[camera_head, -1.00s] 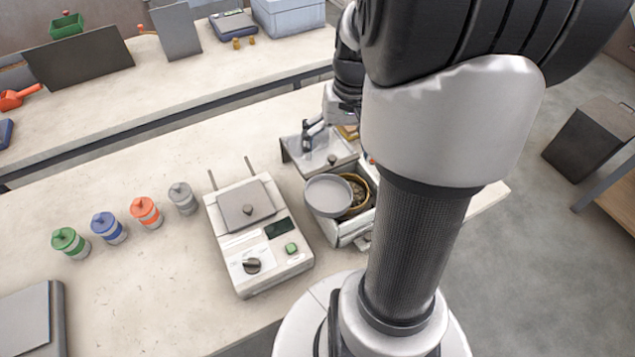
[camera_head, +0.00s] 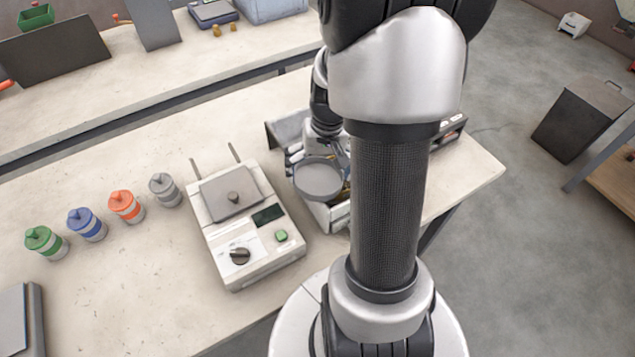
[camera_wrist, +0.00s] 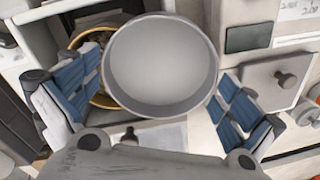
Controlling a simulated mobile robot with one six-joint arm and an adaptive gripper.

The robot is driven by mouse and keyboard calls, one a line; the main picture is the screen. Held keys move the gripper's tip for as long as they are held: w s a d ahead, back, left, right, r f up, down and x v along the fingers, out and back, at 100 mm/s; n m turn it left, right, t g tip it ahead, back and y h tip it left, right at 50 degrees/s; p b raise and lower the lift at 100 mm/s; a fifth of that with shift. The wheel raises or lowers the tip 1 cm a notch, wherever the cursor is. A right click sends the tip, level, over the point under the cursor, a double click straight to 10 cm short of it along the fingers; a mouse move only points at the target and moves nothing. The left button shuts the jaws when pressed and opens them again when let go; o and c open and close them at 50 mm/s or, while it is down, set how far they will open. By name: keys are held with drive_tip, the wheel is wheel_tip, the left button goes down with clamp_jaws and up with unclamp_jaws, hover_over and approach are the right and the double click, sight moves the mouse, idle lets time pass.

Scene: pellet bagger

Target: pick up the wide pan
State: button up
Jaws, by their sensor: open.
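The wide pan (camera_wrist: 160,68) is a round, shallow grey dish, seen from above in the wrist view. In the head view the pan (camera_head: 319,179) sits at the top of the white machine right of the sealer-like unit. My gripper (camera_wrist: 160,92) is open, with one blue-padded finger on each side of the pan's near part. I cannot tell whether the fingers touch its rim. In the head view my gripper and wrist (camera_head: 328,138) are just behind the pan, partly hidden by my arm.
A yellow-rimmed container (camera_wrist: 104,100) with dark contents lies partly under the pan. A white machine with a lid knob and green button (camera_head: 247,228) stands close on the left. Several coloured-lid jars (camera_head: 125,206) stand farther left. The table front is mostly clear.

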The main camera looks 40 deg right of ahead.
drive_tip(key=shift+f, duration=0.35)
drive_tip(key=shift+r, duration=0.15)
drive_tip(key=c, duration=0.8)
